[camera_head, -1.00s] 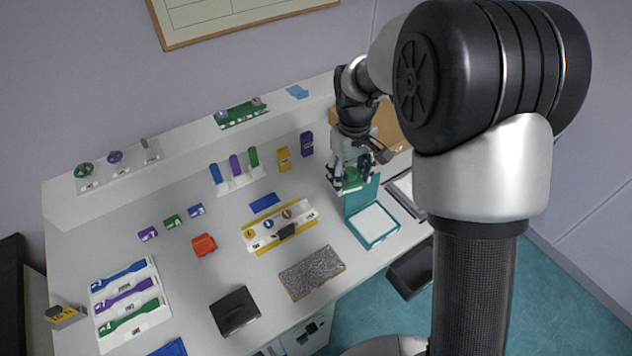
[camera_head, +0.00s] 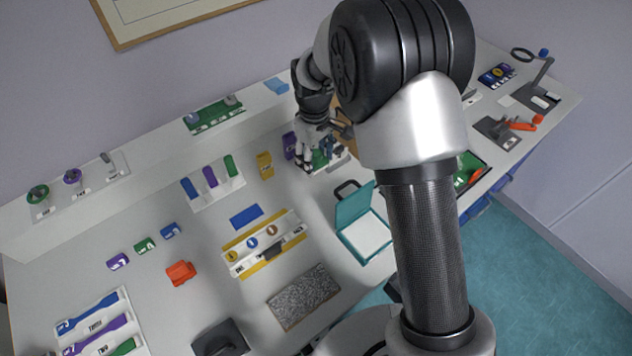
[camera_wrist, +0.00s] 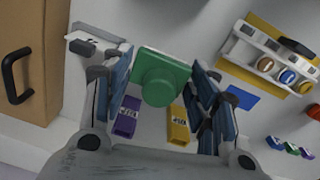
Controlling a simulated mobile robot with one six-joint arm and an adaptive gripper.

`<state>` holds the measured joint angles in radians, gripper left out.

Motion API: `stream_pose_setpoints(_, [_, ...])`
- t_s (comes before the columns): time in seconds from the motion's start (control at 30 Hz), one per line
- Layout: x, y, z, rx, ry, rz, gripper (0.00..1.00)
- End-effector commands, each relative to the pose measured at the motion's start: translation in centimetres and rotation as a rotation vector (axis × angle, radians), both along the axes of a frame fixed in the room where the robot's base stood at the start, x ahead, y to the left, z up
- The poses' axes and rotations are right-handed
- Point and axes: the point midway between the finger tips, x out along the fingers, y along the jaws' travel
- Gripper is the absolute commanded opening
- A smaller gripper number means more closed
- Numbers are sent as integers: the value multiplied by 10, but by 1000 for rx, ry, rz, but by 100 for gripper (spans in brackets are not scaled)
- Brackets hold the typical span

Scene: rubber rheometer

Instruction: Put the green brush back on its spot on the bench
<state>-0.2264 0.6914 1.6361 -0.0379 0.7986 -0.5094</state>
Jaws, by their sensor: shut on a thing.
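My gripper (camera_head: 320,160) is over the back right part of the bench, beside the purple box and behind the teal case. It is shut on the green brush (camera_wrist: 163,82), which shows in the wrist view as a square green block with a round knob between the fingers. In the head view only a bit of the green brush (camera_head: 321,158) shows, the rest hidden by the fingers. A white holder (camera_wrist: 98,42) with a dark part lies close to the brush in the wrist view. I cannot tell whether the brush touches the bench.
A purple box (camera_wrist: 126,117) and a yellow box (camera_wrist: 178,126) stand near the gripper. A brown cabinet with a black handle (camera_wrist: 18,80) is at the left in the wrist view. The open teal case (camera_head: 352,252) lies in front; a blue pad (camera_head: 246,216) lies further left.

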Motion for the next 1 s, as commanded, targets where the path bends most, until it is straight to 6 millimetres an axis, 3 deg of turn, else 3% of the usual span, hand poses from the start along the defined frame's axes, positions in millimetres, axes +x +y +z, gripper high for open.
stream_pose_setpoints(0.03, [-1,0,-17,-1,4,0,35])
stream_pose_setpoints(0.13, [-1,0,-37,-1,2,-1,35])
stream_pose_setpoints(0.43, [0,0,-62,-1,1,-1,35])
stream_pose_setpoints(0.63, [-1,0,-93,-1,2,-1,35])
stream_pose_setpoints(1.0, [0,0,-98,0,-1,-1,35])
